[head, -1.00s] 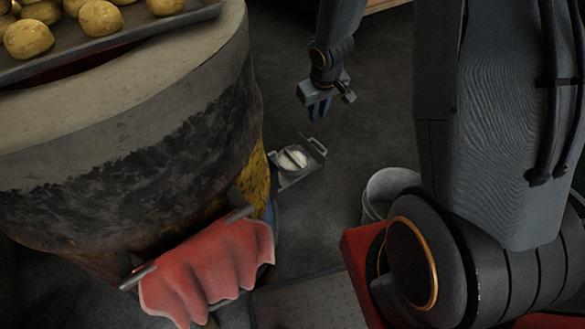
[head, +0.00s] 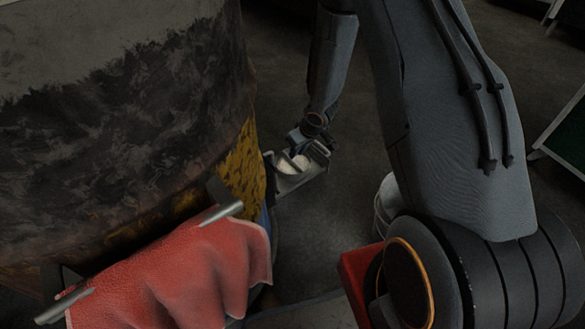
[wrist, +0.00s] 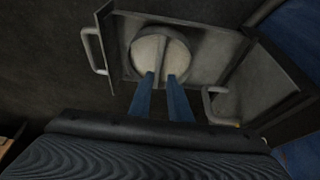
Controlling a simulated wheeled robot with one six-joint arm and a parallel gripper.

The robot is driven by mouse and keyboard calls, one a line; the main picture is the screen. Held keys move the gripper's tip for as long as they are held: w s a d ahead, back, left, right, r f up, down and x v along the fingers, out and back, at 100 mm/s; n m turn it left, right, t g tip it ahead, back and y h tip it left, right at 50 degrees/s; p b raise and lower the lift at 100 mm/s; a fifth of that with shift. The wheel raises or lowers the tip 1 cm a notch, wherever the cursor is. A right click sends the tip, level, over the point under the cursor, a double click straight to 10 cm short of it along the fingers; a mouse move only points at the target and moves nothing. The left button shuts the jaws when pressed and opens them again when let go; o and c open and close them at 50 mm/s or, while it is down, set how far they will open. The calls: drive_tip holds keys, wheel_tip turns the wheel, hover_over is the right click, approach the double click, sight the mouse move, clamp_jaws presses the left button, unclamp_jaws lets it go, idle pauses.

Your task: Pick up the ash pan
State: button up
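The ash pan (head: 306,177) is a grey metal tray low beside the barrel oven (head: 120,120), near the floor. In the wrist view the pan (wrist: 205,50) shows a round well of pale ash with a bar across it, and a loop handle at its left end. My gripper (wrist: 163,76) is open, its two blue fingers apart at the near end of the bar, one on either side of its line. I cannot tell whether they touch it. In the head view my gripper (head: 297,157) is over the pan and partly hides it.
A red cloth (head: 185,275) hangs on a rail at the oven's front. A pale bucket (head: 384,197) stands right of the pan, partly hidden by my arm. A second loop handle (wrist: 213,104) shows at the pan's right. Bare floor lies between the pan and bucket.

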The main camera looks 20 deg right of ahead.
sight(294, 161)
drive_tip(key=shift+d+b+x, duration=0.2)
drive_tip(key=shift+b+x, duration=2.05)
drive_tip(key=shift+x, duration=1.05)
drive_tip(key=shift+s, duration=0.15)
drive_tip(key=shift+c, duration=0.4)
clamp_jaws()
